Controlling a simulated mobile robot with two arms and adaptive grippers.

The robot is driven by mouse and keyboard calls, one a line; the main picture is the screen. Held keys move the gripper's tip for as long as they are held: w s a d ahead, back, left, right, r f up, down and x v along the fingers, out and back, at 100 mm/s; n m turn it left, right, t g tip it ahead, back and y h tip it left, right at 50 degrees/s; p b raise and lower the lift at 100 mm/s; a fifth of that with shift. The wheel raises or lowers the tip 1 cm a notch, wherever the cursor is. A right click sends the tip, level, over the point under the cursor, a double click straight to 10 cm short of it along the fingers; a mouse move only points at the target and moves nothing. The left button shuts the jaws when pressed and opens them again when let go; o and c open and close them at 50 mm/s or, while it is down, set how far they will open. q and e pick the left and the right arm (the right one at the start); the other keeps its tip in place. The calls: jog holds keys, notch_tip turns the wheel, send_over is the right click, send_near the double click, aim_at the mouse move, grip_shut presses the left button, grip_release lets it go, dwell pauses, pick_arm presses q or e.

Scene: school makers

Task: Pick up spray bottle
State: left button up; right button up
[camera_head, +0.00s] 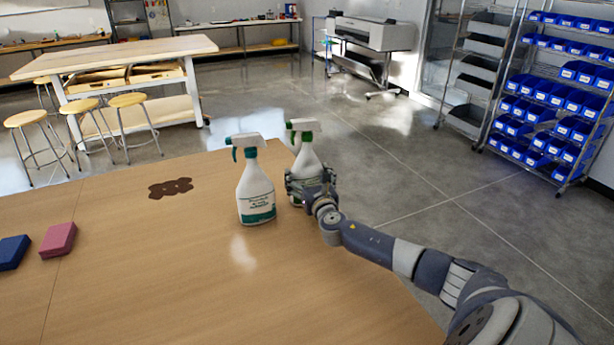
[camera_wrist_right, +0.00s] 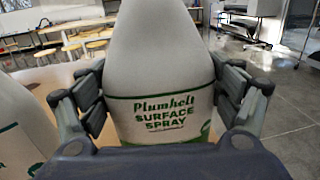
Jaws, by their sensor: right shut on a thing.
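Two white spray bottles stand close together near the table's far right edge. The right one (camera_head: 305,160) has a green and white trigger head and is upright. My right gripper (camera_head: 308,186) is shut around its body. In the right wrist view the held bottle (camera_wrist_right: 165,70) fills the middle, its label reading "Surface Spray", with fingers on both sides. The left bottle (camera_head: 255,190) has a teal trigger head and stands free on the table; part of it shows at the left of the right wrist view (camera_wrist_right: 22,125). I cannot tell whether the held bottle touches the table. My left gripper is not in view.
The wooden table (camera_head: 180,265) has a dark brown stain (camera_head: 171,188), a pink sponge-like block (camera_head: 58,240) and a blue block (camera_head: 13,252) at the left. Its front middle is clear. Stools, a workbench (camera_head: 120,52) and shelves of blue bins (camera_head: 555,95) stand beyond.

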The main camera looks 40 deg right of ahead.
jog(key=shift+r, duration=0.25)
jog(key=shift+r, duration=0.55)
notch_tip(320, 180, up, 2)
jog(key=shift+r, duration=0.1)
jog(key=b, duration=0.2)
send_near(309, 169)
jog(key=a+r, duration=0.1)
jog(key=a, duration=0.6)
jog(key=shift+w+r, duration=0.35)
dwell(0.7)
